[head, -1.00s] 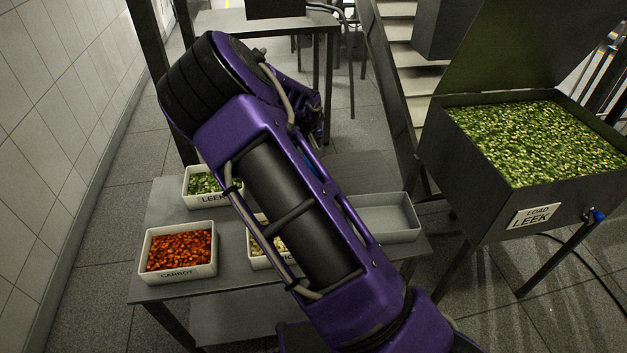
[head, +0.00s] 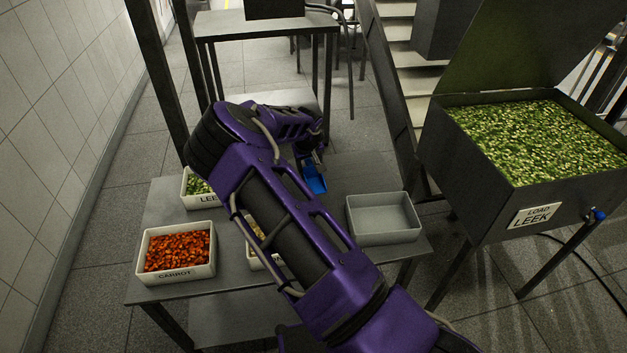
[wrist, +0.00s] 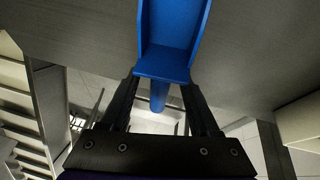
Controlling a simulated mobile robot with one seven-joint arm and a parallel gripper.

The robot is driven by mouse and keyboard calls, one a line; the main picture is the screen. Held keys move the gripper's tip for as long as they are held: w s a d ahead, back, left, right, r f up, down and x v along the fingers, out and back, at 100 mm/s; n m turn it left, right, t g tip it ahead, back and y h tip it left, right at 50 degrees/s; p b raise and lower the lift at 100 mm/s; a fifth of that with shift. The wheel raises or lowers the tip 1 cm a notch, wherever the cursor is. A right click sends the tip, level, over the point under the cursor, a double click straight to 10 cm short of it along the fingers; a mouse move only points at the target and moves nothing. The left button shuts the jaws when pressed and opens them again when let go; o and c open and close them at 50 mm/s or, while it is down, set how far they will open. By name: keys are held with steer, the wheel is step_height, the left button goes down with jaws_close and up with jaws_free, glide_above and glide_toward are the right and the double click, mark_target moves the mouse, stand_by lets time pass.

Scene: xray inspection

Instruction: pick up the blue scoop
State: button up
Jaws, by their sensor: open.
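The blue scoop (head: 315,179) lies near the back of the grey table, right of the leek tub. In the wrist view, its blue bowl (wrist: 172,40) is at the top centre, and its round handle (wrist: 158,97) points down between the fingers. My gripper (wrist: 160,88) is open, with one dark finger on each side of the handle. In the head view, my gripper (head: 309,156) is just behind and above the scoop, mostly hidden by my purple wrist. I cannot tell whether the fingers touch the handle.
The table (head: 165,205) bears a carrot tub (head: 177,275), a leek tub (head: 208,200), another tub partly behind my arm, and an empty grey tray (head: 384,238). A leek loading bin (head: 470,205) stands at right. A second table (head: 265,25) stands behind.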

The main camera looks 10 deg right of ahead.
jaws_close()
stand_by(1.4)
